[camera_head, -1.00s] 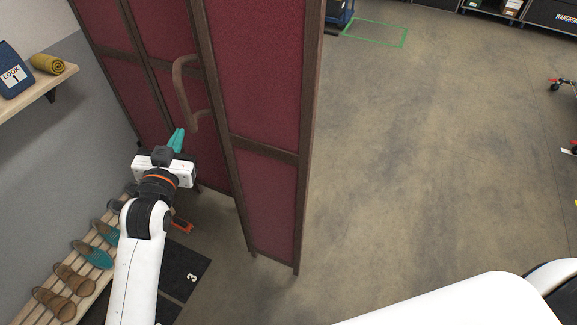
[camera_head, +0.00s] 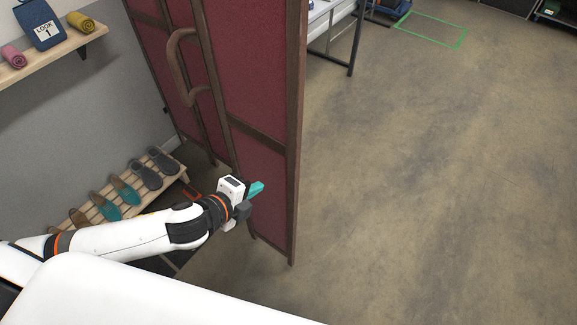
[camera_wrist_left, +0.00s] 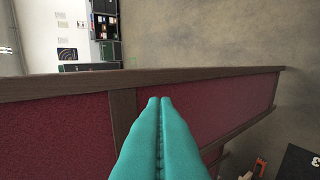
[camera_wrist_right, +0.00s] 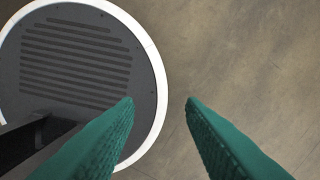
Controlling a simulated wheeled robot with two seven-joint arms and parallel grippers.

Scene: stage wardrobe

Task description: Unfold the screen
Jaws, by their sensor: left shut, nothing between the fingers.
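The folding screen (camera_head: 255,75) has dark red panels in brown wooden frames. It stands upright, with its panels at angles to each other. A curved brown handle (camera_head: 176,68) is on one panel. My left gripper (camera_head: 257,188) is shut and empty, in front of the lower part of the nearest panel. In the left wrist view its teal fingertips (camera_wrist_left: 160,100) are together over the panel's red cloth and frame (camera_wrist_left: 122,105); I cannot tell if they touch. My right gripper (camera_wrist_right: 160,102) is open and empty above the floor, seen only in the right wrist view.
A shoe rack (camera_head: 165,188) with several shoes stands by the left wall, under a wall shelf (camera_head: 55,55). A grey metal table frame (camera_head: 352,50) is behind the screen. The floor at right (camera_head: 430,180) is clear, with a green taped outline (camera_head: 462,40) farther back.

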